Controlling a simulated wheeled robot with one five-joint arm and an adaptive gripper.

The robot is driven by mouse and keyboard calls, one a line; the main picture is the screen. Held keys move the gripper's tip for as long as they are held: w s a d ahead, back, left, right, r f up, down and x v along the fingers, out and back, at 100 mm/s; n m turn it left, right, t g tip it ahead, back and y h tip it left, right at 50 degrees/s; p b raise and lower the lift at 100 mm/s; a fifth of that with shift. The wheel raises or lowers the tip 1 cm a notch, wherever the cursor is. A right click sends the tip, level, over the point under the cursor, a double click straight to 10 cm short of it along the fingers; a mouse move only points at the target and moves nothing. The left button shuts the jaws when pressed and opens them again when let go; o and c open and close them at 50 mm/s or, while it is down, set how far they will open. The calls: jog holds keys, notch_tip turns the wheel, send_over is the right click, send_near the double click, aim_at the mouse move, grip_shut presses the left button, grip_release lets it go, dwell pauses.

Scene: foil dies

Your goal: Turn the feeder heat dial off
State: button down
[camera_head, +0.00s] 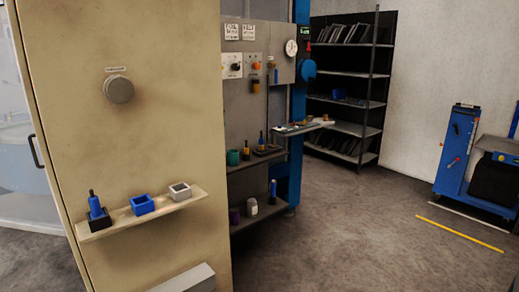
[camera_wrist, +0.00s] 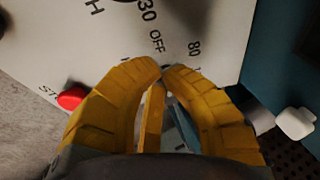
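My gripper (camera_wrist: 162,68) shows in the wrist view with its yellow fingers curved together, tips meeting or nearly so, and no object visible between them. The tips are in front of a pale panel (camera_wrist: 115,45) printed with "30", "OFF" and "80"; I cannot tell whether they touch it. A dark, cut-off shape at the top left may be a knob. In the head view a white panel (camera_head: 226,72) carries a dark knob (camera_head: 236,67), and an orange knob (camera_head: 256,65) sits to its right. Which one is the feeder heat dial is unclear. My gripper does not show there.
A red button (camera_wrist: 71,98) is left of the fingers, and a white piece (camera_wrist: 295,123) is at right. In the head view, a beige cabinet (camera_head: 160,140) with a large grey knob (camera_head: 119,90) stands in front. Dark shelves (camera_head: 345,75) stand behind.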

jog(key=shift+w+a, duration=0.25)
jog(key=shift+a, duration=0.05)
jog(key=r+p, duration=0.1)
jog(key=r, duration=0.2)
jog(key=a+r+p, duration=0.1)
jog(key=shift+s+r+p, duration=0.15)
jog(key=shift+s+p, duration=0.15)
jog(key=shift+s, duration=0.1)
jog(key=shift+s+a+r+p, duration=0.15)
jog(key=shift+r+p, duration=0.25)
jog(key=shift+r, duration=0.3)
jog(key=c, duration=1.9)
grip_release()
jog(key=shift+c, duration=0.2)
grip_shut()
jog(key=r+p, duration=0.1)
jog(key=p, duration=0.4)
jog(key=shift+r, duration=0.15)
